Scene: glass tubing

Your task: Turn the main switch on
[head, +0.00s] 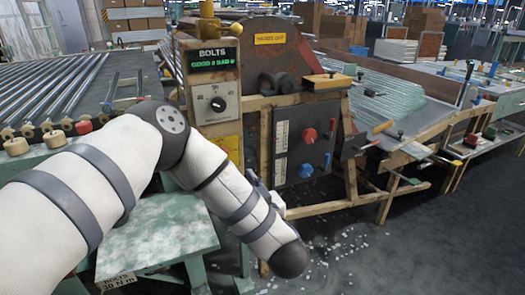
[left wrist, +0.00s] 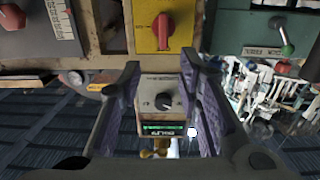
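A red rotary knob (left wrist: 163,30) on a yellow plate is at the top centre of the left wrist view; its handle runs up and down in the picture. I read no main-switch label. In the head view a yellow plate (head: 231,148) shows under the BOLTS box, partly hidden by my left arm. My left gripper (left wrist: 162,62) is open and empty, its fingertips just below the red knob in the picture, apart from it as far as I can tell. In the head view the gripper is mostly hidden behind my forearm. My right gripper is not in view.
The BOLTS box (head: 212,90) has a dial and lit green display; it shows upside down between my fingers (left wrist: 162,100). A dark panel (head: 296,153) with red and blue knobs stands to its right. A wooden frame (head: 264,150) and a roller table (head: 60,95) flank the space.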

